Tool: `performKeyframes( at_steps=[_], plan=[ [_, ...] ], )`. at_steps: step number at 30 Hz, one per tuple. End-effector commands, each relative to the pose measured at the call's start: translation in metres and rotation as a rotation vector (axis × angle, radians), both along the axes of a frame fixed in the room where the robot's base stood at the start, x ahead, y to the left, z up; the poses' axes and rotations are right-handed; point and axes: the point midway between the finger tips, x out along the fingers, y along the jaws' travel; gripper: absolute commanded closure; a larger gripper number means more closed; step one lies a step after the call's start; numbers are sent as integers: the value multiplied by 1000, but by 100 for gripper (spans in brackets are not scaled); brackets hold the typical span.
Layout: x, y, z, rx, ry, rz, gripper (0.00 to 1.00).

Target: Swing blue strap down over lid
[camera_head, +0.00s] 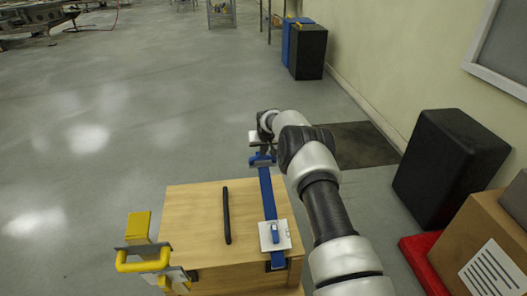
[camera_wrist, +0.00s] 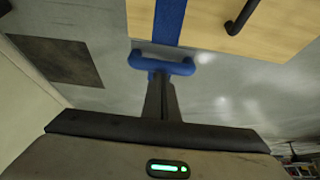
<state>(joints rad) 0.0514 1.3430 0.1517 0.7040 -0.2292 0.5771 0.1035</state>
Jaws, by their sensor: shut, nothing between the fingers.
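A wooden box with a pale lid (camera_head: 200,205) stands in front of me. The blue strap (camera_head: 267,190) runs along the right side of the lid, from the far edge to the near side, and appears to lie flat. Its far end has a blue crossbar handle (camera_head: 262,159), just past the lid's edge. In the wrist view the strap (camera_wrist: 169,22) crosses the wood and the handle (camera_wrist: 150,63) sits beyond the edge. My gripper (camera_wrist: 161,78) is shut and empty, with its fingertips at the handle; I cannot tell whether they touch it.
A white plate (camera_head: 267,243) with a blue piece sits on the strap's near part. A black bar (camera_head: 226,215) lies on the lid. A yellow handle (camera_head: 142,265) projects at the left. A black bin (camera_head: 447,165) and cardboard box (camera_head: 480,250) stand right. The floor to the left is clear.

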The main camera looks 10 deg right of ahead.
Motion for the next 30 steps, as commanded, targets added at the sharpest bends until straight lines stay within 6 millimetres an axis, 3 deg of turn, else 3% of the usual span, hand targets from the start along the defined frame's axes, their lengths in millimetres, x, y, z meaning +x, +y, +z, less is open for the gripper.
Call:
performKeyframes(
  at_steps=[5, 15, 21, 26, 30],
  plan=[
    [-1, 0, 24, -1, -3, 0, 100],
    [-10, 0, 100, -1, -3, 1, 100],
    [-14, 1, 129, 0, -1, 0, 100],
    [-16, 2, 132, 2, -7, 4, 100],
    [-14, 7, 104, 17, -80, 26, 100]
  ],
)
